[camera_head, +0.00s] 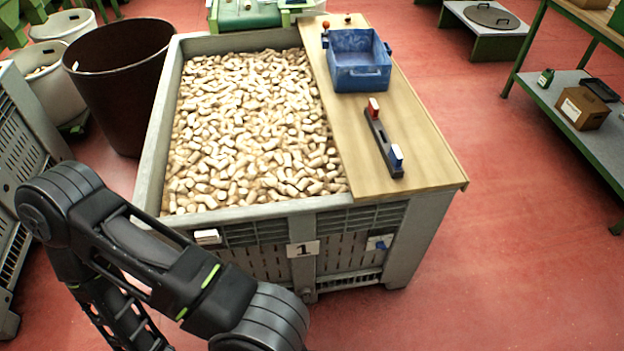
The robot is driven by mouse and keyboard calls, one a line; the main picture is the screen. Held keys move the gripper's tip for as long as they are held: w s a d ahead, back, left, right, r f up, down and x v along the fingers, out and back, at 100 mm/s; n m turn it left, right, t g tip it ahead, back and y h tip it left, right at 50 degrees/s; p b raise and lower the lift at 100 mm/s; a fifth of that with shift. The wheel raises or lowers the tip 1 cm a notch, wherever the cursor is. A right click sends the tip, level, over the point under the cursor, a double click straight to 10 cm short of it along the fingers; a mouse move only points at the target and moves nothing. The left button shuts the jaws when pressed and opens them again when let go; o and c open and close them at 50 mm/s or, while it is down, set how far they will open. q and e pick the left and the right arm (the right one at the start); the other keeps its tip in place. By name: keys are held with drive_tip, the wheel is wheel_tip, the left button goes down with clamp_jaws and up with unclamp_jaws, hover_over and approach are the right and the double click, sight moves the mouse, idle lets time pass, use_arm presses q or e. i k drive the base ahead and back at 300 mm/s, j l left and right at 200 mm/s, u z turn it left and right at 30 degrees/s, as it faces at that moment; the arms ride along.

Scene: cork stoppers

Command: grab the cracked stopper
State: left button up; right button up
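A large grey crate (151,170) stands in the middle, filled with many pale cork stoppers (255,125). I cannot tell a cracked stopper from the others at this size. My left arm reaches in from the lower left, in front of the crate, with its links bent. Its gripper is not visible in this view. My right arm and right gripper do not show.
A wooden board (425,150) covers the crate's right side. On it are a blue bin (358,75) and a dark bar (383,145) with red and blue-white ends. A brown barrel (122,90) stands left. A shelf with a cardboard box (583,108) stands right. Red floor is clear between.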

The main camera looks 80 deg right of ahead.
sight(266, 182)
drive_tip(key=z, duration=3.4)
